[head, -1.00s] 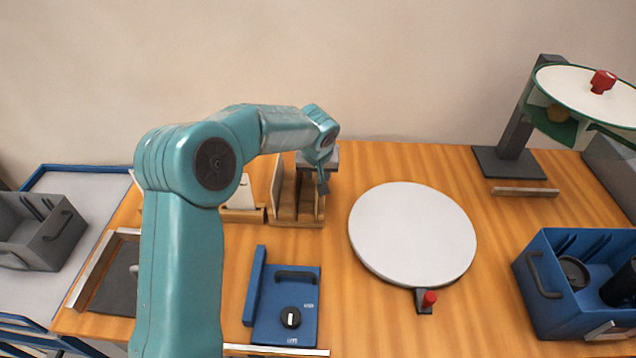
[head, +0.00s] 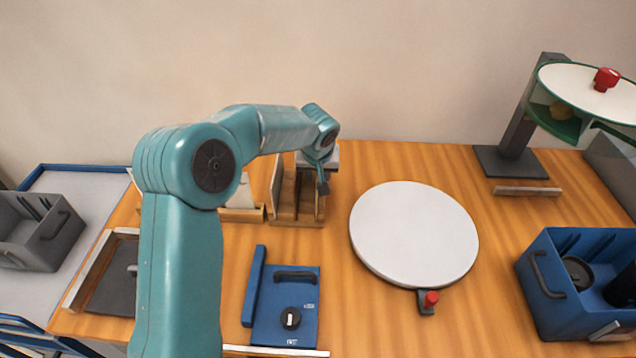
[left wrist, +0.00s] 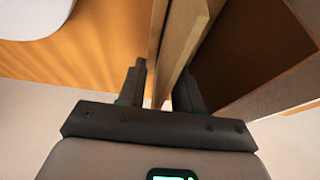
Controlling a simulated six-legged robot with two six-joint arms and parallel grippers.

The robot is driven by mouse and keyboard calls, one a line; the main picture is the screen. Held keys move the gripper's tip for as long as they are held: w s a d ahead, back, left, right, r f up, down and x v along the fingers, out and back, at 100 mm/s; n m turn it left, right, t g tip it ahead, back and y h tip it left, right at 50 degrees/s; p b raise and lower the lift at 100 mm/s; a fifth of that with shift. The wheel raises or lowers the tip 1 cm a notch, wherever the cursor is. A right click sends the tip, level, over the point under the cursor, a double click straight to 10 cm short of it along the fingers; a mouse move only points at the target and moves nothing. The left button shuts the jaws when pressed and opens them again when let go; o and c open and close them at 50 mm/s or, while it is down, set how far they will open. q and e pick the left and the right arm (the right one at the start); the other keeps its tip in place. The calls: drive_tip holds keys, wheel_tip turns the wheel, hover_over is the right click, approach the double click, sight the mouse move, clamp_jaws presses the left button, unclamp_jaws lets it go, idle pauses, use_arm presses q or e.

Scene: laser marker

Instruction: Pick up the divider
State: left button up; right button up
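The divider seems to be one of the upright wooden boards in the small wooden rack (head: 296,221) at the back of the table; which board it is I cannot tell for sure in the head view. My left gripper (head: 322,184) is at the rack's right side, pointing down. In the left wrist view, my left gripper (left wrist: 162,85) has its two dark fingers apart, with a thin wooden board (left wrist: 180,45) running between them. A narrow gap shows beside the left finger; contact on the other side is unclear. My right gripper is not in view.
A round white disc (head: 414,235) lies right of the rack, with a red knob (head: 431,299) at its front. A blue panel (head: 286,305) lies in front of the rack. A blue bin (head: 550,310) stands at right, a grey bin (head: 50,245) at far left.

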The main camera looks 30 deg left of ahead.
use_arm(q)
clamp_jaws()
